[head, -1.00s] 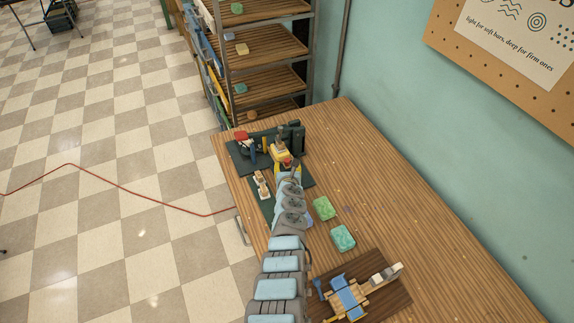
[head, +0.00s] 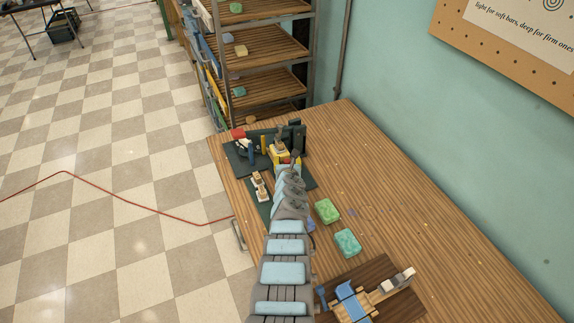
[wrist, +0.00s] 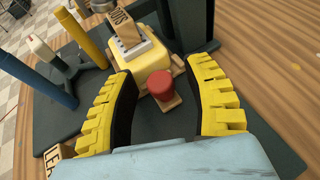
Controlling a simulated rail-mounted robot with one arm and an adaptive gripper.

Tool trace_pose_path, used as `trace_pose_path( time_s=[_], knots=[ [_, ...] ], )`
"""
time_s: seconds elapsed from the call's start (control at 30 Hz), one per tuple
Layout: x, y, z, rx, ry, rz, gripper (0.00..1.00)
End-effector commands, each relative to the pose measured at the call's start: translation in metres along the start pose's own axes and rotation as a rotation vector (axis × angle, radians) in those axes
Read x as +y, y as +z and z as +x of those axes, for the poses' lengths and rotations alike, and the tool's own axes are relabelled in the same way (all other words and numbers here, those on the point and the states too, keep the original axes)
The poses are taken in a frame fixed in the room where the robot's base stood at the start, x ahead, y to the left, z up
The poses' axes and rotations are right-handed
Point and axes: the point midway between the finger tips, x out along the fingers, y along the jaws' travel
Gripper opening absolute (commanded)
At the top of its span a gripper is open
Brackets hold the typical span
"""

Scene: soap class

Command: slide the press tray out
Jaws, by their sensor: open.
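The press (wrist: 165,20) stands on a dark base at the far end of the table and also shows in the head view (head: 297,137). Low at its front is a yellow block (wrist: 143,62) with a lettered stamp (wrist: 127,28) above it. A red knob (wrist: 160,84) sits on a small wooden tray (wrist: 171,103) that sticks out in front of the block. My gripper (wrist: 161,69) is open, with one yellow finger on each side of the red knob. I see gaps between both fingers and the knob. The tray's rear part is hidden.
Blue and yellow posts (wrist: 85,35) stand left of the press. A light-coloured stamp (head: 259,186) lies on a dark mat left of my arm. Two green soap bars (head: 327,211) and a wooden fixture (head: 372,292) are nearer, on the right. The table's right side (head: 400,200) is mostly clear.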

Motion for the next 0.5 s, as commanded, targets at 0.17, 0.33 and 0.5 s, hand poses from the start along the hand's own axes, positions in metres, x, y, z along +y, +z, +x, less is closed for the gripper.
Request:
trace_pose_path(
  time_s=[0.17,0.33,0.5],
  knots=[
    [0.0,0.0002,0.0013,0.0,0.0,0.0,0.51],
    [0.0002,0.0005,0.0012,0.0,0.001,0.0,0.51],
    [0.0004,0.0005,0.0012,0.0,0.001,0.0,0.14]
  ],
)
